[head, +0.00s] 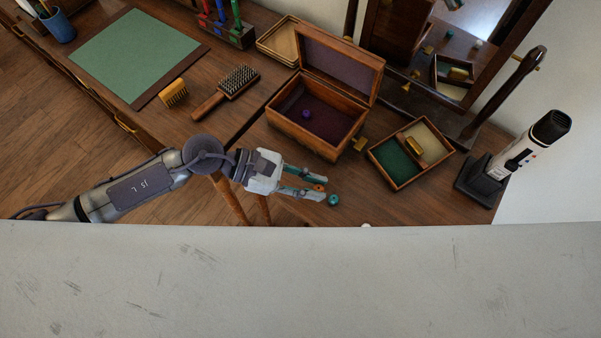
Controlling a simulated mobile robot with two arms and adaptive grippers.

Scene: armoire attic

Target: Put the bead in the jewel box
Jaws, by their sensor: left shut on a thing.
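The wooden jewel box (300,133) stands open on the table with its lid raised at the back and a dark purple lining. A small purple bead (306,113) lies inside it. My left gripper (320,187) is in front of the box, shut on a small orange bead (318,187) between its teal fingertips. A teal bead (333,200) is just beyond the lower fingertip. A whitish round thing (367,225) shows at the near edge, partly hidden. My right gripper is out of view.
A divided tray (399,183) with a gold piece sits right of the box. A white device (525,143) on a dark stand is at the far right. A hairbrush (228,92), a yellow comb (173,94) and a green mat (125,55) lie left. A mirror stands behind.

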